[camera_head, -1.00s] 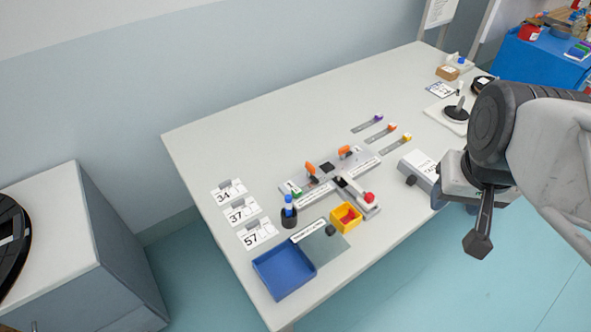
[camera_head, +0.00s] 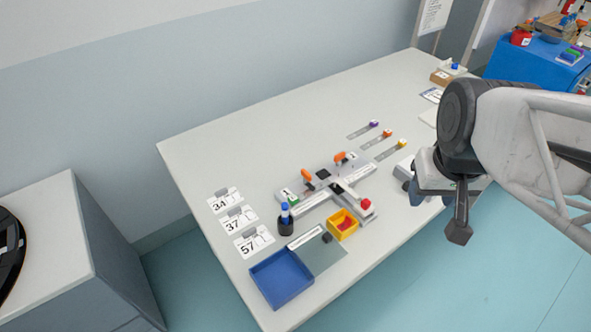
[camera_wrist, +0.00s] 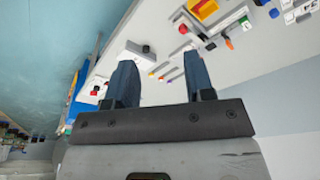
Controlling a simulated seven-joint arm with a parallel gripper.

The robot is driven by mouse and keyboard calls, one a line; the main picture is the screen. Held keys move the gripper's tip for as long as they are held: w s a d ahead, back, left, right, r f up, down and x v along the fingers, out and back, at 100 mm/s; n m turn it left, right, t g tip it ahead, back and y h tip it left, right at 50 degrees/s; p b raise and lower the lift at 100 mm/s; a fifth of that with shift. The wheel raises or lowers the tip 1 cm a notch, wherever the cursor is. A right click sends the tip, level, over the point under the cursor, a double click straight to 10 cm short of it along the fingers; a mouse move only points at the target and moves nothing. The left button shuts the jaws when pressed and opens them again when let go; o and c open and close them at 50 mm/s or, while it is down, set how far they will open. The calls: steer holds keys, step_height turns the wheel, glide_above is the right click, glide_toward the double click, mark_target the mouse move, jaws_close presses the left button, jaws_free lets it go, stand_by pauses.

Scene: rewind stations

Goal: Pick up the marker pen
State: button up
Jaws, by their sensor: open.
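The marker pen (camera_head: 285,209) has a blue cap and stands upright in a small black holder (camera_head: 286,227) on the table's near left part. In the wrist view a small blue piece at the top edge, beside the black holder (camera_wrist: 274,13), appears to be the pen, mostly cut off. My gripper (camera_head: 459,236) is over the table's right front edge, well to the right of the pen. In the wrist view its two dark fingers (camera_wrist: 160,60) are spread apart with nothing between them.
The black holder has a blue tray (camera_head: 282,278) in front, a yellow bin (camera_head: 343,224) to its right and number cards (camera_head: 238,219) to its left. A grey fixture with orange handles (camera_head: 325,183) stands behind. The table's back left is clear.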

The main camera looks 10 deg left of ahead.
steer(key=w+a+f+n+g, duration=0.1)
steer(key=w+a+f+n, duration=0.25)
steer(key=a, duration=0.25)
steer(key=w+a+f+n, duration=0.2)
steer(key=w+a, duration=0.2)
steer(key=a, duration=0.2)
steer(key=n+g, duration=0.1)
steer(key=n, duration=0.4)
glide_above(285, 205)
steer(key=f, duration=1)
steer(key=shift+w, duration=0.2)
steer(key=shift+f, duration=0.15)
steer(key=shift+f, duration=1.15)
steer(key=shift+f, duration=0.15)
steer(key=shift+s+f, duration=0.15)
steer(key=shift+f, duration=2.3)
